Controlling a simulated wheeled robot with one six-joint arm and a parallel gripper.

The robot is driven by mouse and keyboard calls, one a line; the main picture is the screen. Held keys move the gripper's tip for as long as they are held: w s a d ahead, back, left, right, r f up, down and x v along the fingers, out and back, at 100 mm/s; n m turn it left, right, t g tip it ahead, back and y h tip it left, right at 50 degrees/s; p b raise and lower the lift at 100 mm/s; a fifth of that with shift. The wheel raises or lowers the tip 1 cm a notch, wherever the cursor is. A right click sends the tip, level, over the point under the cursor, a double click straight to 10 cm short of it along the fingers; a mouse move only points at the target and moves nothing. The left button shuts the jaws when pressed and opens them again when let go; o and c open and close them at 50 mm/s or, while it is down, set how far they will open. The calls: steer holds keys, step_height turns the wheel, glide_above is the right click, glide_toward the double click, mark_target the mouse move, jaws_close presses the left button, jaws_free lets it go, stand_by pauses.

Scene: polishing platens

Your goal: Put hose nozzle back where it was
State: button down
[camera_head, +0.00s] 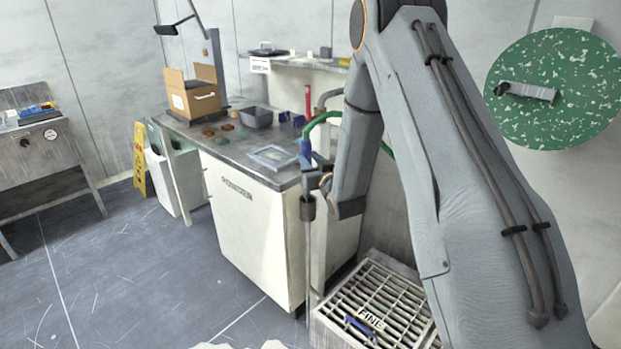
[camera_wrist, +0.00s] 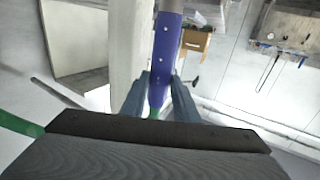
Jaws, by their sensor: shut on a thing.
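The hose nozzle has a blue body (camera_wrist: 164,55) and stands upright between my gripper's fingers in the wrist view. In the head view its blue part (camera_head: 306,152) shows above the front right corner of the counter. My gripper (camera_head: 318,180) is shut on it; the two blue-grey fingertips (camera_wrist: 160,88) press on either side. A green hose (camera_head: 318,120) arcs behind my arm, and a piece of hose (camera_wrist: 18,124) shows at the wrist view's left edge. A dark cup-like cylinder (camera_head: 307,208) on a thin grey post stands just below my gripper; whether the nozzle touches it cannot be told.
The counter (camera_head: 255,158) carries a clear tray (camera_head: 272,157), a grey bin (camera_head: 256,117) and a cardboard box (camera_head: 193,95). A floor grate (camera_head: 385,300) with a blue item (camera_head: 360,327) lies below my arm. A green speckled disc (camera_head: 580,75) is at right.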

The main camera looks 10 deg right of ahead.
steer(key=shift+d+f+p, duration=0.2)
steer(key=shift+f+p, duration=0.9)
steer(key=shift+f, duration=2.9)
steer(key=c, duration=1.8)
jaws_free()
steer(key=shift+f, duration=0.1)
steer(key=shift+o, duration=0.7)
